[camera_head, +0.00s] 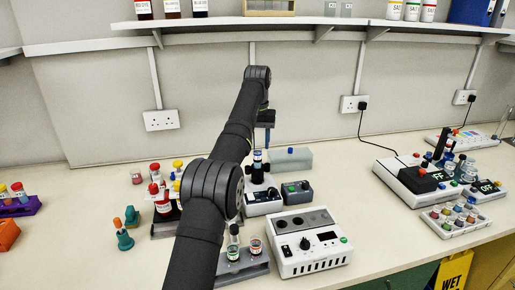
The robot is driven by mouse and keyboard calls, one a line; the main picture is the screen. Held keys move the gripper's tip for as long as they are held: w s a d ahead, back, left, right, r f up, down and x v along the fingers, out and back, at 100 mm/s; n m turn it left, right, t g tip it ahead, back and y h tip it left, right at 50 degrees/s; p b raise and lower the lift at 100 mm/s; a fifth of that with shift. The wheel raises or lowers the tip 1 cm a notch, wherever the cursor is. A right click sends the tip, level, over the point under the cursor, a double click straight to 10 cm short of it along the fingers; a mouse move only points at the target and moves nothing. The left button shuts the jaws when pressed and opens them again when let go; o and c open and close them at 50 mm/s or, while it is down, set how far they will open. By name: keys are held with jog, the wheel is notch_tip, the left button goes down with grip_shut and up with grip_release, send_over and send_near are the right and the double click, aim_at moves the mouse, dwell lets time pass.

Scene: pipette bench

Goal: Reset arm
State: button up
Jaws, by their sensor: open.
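My arm reaches up from the bottom of the picture and bends down at the back. My gripper (266,133) hangs at its end, small and seen from behind, above the bench (105,235). It is open, and I see nothing held in it. It is close above and beside a dark-capped tube (257,158) that stands upright on a small white-and-black device (262,202). I cannot tell how far apart they are in depth.
A white control box (309,243) stands right of my arm, next to a grey rack (243,268) with tubes. Red- and yellow-capped tubes (157,187) stand left of my arm. Devices and a vial rack (455,219) fill the right. A shelf (290,27) crosses above.

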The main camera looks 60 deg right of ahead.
aim_at(258, 153)
jog(key=shift+r, duration=0.5)
jog(key=shift+f, duration=0.1)
notch_tip(258, 153, down, 6)
jog(key=shift+r, duration=1.25)
